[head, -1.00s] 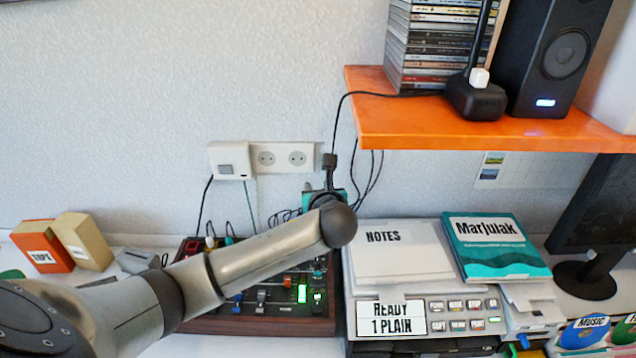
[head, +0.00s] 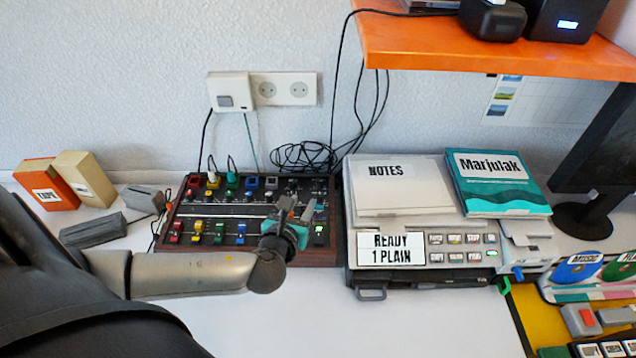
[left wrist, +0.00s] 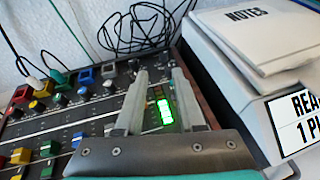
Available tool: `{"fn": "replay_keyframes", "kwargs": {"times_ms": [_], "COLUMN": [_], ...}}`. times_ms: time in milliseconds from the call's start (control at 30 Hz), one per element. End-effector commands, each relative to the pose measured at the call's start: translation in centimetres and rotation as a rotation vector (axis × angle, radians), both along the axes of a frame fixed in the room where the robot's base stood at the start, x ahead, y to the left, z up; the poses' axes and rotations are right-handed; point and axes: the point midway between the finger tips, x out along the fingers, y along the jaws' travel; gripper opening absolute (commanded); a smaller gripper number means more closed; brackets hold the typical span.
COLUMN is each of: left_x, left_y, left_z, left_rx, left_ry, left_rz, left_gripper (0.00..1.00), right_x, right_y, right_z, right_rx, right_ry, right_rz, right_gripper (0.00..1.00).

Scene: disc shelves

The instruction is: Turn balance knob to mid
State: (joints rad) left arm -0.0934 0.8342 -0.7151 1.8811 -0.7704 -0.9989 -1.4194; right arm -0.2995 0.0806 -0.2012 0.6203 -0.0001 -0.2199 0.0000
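The mixing console (head: 185,215) lies on the white desk below the wall socket, with coloured sliders, buttons and rows of small knobs. It also shows in the left wrist view (left wrist: 60,115). I cannot tell which control is the balance knob; no label is readable. My right gripper is not in view.
A grey printer (head: 440,280) with notes and a Marjulak book (head: 497,180) stands right of the console. Loose black cables (head: 300,157) lie behind it. An orange shelf (head: 480,45) overhangs the back right. White desk space in front is clear.

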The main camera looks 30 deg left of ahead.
Motion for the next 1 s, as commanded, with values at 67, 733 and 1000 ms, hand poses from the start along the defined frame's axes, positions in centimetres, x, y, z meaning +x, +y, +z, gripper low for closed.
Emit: {"fn": "replay_keyframes", "kwargs": {"times_ms": [67,733,1000], "left_x": [-0.8,7.8,11.1], "left_y": [-0.3,2.1,3.2], "left_z": [-0.6,-4.7,-6.2], "left_rx": [-0.006,-0.009,-0.01], "left_ry": [0.008,0.008,0.01], "left_rz": [-0.024,-0.029,-0.029], "left_gripper": [0.38,0.38,0.38], "right_x": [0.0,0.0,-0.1], "right_y": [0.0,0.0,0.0], "right_z": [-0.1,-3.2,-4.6], "right_rx": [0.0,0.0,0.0], "right_ry": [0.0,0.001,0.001], "right_rz": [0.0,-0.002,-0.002], "right_gripper": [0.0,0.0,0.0]}}
